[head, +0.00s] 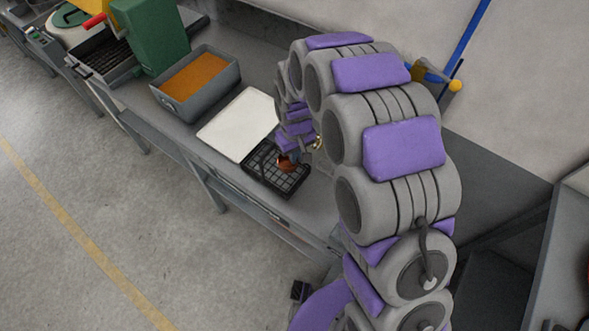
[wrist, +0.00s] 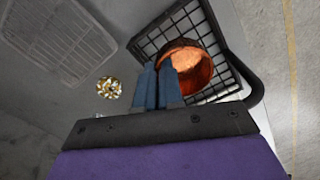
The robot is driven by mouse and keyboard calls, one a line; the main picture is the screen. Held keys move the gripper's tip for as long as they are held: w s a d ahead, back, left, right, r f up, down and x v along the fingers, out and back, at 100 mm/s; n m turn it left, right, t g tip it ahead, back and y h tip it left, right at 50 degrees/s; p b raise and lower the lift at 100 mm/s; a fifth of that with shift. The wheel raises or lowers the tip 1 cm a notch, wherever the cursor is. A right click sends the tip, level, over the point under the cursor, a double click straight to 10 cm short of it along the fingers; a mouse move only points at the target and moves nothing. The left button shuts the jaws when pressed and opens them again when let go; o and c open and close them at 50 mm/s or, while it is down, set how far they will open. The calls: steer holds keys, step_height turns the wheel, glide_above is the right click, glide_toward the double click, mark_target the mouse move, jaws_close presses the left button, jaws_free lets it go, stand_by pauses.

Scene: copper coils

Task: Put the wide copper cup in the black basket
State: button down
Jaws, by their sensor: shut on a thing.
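The wide copper cup (wrist: 197,60) shows in the wrist view with its open mouth toward the camera. My gripper (wrist: 157,70) is shut on the cup's near rim, at its left side in the wrist view. The cup is over or inside the black basket (wrist: 227,24), a grid-walled tray; whether it touches the basket floor I cannot tell. In the head view the cup (head: 288,163) appears as a small copper patch at the end of my arm, within the outline of the black basket (head: 262,181). My fingertips are mostly hidden there.
A white panel (head: 238,124) lies left of the basket on the grey bench. Further left stand a grey bin (head: 167,100) with orange-brown contents and a green machine (head: 150,35). A small shiny gold piece (wrist: 109,87) lies on the bench left of my gripper in the wrist view.

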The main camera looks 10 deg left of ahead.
mark_target(295, 176)
steer(key=f, duration=0.3)
steer(key=shift+a+f, duration=0.3)
steer(key=shift+a, duration=0.1)
steer(key=shift+f+b, duration=0.3)
steer(key=shift+f, duration=0.05)
steer(key=shift+d+f, duration=0.45)
step_height(295, 176, down, 3)
steer(key=shift+d+b, duration=0.1)
steer(key=shift+b, duration=0.3)
steer(key=shift+a+f, duration=0.1)
steer(key=shift+a, duration=0.35)
steer(key=c, duration=1.3)
jaws_free()
steer(key=shift+d, duration=0.35)
